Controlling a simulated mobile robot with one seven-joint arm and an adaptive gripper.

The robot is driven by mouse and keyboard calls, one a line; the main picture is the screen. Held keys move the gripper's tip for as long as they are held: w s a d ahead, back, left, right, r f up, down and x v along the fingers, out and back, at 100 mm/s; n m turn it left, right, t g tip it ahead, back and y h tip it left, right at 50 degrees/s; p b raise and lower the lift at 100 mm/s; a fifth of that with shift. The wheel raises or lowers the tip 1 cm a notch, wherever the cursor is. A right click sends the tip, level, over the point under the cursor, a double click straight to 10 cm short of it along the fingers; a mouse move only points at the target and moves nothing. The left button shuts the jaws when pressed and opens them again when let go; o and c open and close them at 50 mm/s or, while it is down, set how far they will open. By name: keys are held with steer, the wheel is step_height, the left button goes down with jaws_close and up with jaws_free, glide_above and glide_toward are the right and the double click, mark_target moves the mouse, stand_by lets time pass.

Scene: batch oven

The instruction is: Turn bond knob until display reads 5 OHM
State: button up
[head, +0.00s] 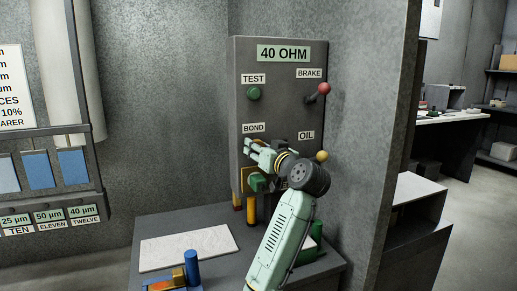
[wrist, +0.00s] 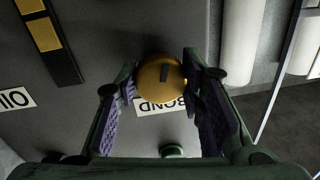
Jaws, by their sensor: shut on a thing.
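The display (head: 283,53) at the top of the grey panel (head: 240,95) reads 40 OHM. In the head view my gripper hides the knob, just below the BOND label (head: 254,128). My gripper (wrist: 160,85) is shut on the knob, with a finger on each side of it. My gripper also shows in the head view (head: 250,147), reaching to the panel from the right.
A green TEST button (head: 254,93) and a red-tipped BRAKE lever (head: 323,89) are higher on the panel. A yellow-tipped lever (head: 322,156) under OIL is close to my wrist. A bench with a pale board (head: 188,247) and a blue part (head: 192,268) stands below.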

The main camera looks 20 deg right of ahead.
steer(key=m, duration=0.6)
steer(key=shift+m+t, duration=0.3)
steer(key=shift+m, duration=0.1)
steer(key=m+p, duration=0.1)
steer(key=m, duration=0.2)
steer(key=shift+m+h, duration=0.3)
steer(key=shift+m, duration=0.1)
steer(key=m+p, duration=0.1)
steer(key=m, duration=0.3)
steer(key=shift+t, duration=0.3)
steer(key=m+h+p, duration=0.1)
steer(key=m, duration=0.6)
steer(key=shift+a+m+h+p, duration=0.1)
steer(key=shift+m+h+p, duration=0.2)
steer(key=shift+m, duration=0.1)
steer(key=m, duration=0.4)
steer(key=shift+m+h, duration=0.3)
steer(key=shift+m, duration=1.7)
